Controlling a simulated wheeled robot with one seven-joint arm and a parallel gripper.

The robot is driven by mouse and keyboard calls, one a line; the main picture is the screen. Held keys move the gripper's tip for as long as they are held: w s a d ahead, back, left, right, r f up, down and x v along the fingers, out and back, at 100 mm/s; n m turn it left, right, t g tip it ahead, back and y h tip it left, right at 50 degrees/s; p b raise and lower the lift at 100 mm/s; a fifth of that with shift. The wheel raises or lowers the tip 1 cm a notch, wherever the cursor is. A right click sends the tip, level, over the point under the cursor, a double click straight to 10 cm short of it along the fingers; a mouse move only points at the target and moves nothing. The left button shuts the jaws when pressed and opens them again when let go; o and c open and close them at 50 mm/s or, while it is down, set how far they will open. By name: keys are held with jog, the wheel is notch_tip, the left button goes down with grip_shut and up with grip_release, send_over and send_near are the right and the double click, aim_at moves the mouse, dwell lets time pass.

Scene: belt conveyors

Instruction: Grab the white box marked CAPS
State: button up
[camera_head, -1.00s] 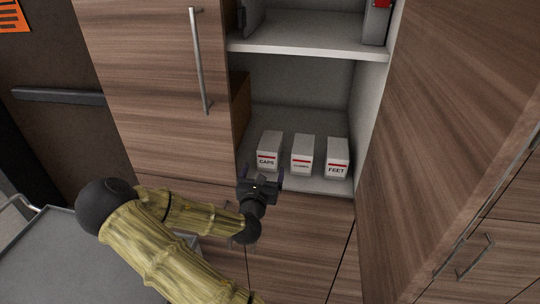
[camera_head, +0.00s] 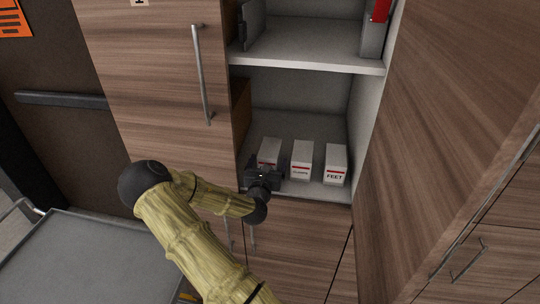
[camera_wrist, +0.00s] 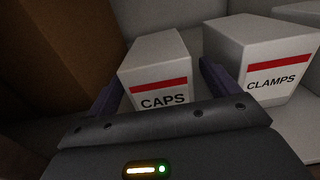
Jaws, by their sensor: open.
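The white box marked CAPS (camera_wrist: 158,68) stands upright on the lower shelf, with a red stripe above its black lettering. In the head view the CAPS box (camera_head: 270,147) is the leftmost of three white boxes, and its front is mostly hidden behind my gripper (camera_head: 265,168). In the wrist view my gripper (camera_wrist: 160,92) is open, with one finger at the left of the CAPS box and the other at its right, in the gap beside the CLAMPS box. I cannot tell whether the fingers touch the box.
The CLAMPS box (camera_head: 301,161) stands close on the right, and the FEET box (camera_head: 335,165) beyond it. A brown carton (camera_wrist: 62,50) is at the left by the cabinet wall. An upper shelf (camera_head: 310,55) lies above. A grey cart (camera_head: 85,260) stands at lower left.

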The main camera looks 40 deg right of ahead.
jog(key=shift+p+x, duration=0.75)
jog(key=shift+x, duration=1.05)
jog(key=shift+a+f, duration=0.1)
jog(key=shift+w, duration=0.1)
jog(key=c, duration=1.3)
notch_tip(320, 180, up, 10)
jog(key=b, duration=0.3)
